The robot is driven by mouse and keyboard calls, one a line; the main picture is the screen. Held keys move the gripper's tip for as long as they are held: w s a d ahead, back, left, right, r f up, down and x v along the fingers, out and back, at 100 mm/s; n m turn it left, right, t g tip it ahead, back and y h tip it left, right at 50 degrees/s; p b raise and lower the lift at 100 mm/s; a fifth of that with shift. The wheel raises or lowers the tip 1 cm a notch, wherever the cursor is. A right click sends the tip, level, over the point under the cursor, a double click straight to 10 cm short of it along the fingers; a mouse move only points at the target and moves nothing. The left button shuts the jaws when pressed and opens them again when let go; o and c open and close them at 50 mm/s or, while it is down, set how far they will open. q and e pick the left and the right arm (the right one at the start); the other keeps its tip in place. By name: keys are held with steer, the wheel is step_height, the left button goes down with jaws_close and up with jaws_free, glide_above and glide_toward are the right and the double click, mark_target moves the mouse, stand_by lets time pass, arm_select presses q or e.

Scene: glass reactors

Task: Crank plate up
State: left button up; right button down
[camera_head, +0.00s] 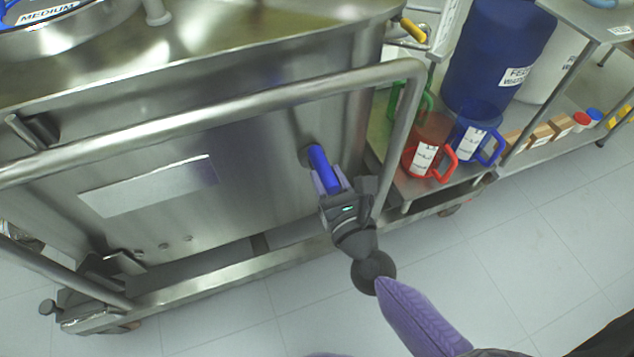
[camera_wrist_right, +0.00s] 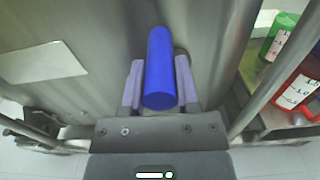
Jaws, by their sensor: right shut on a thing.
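A blue cylindrical crank handle (camera_head: 321,168) sticks out from the front wall of the steel vessel cart (camera_head: 250,200). My right gripper (camera_head: 330,184) is shut on this handle, with one finger on each side. In the right wrist view the blue handle (camera_wrist_right: 160,70) stands between the two pale purple fingers of the gripper (camera_wrist_right: 159,88). The rest of the crank behind the handle is mostly hidden. A blank light plate (camera_head: 148,186) is fixed on the cart wall to the left. My left gripper is not in view.
A steel rail (camera_head: 215,108) runs across the cart front and bends down just right of my right gripper. A shelf to the right holds a red jug (camera_head: 428,150), a blue jug (camera_head: 475,135) and a blue drum (camera_head: 497,55). The floor (camera_head: 520,260) in front is clear.

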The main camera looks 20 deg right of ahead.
steer(key=shift+d+m, duration=0.65)
steer(key=shift+m, duration=0.05)
steer(key=shift+c, duration=1.8)
jaws_free()
steer(key=s, duration=1)
steer(key=shift+d+b, duration=0.2)
steer(key=shift+b, duration=0.25)
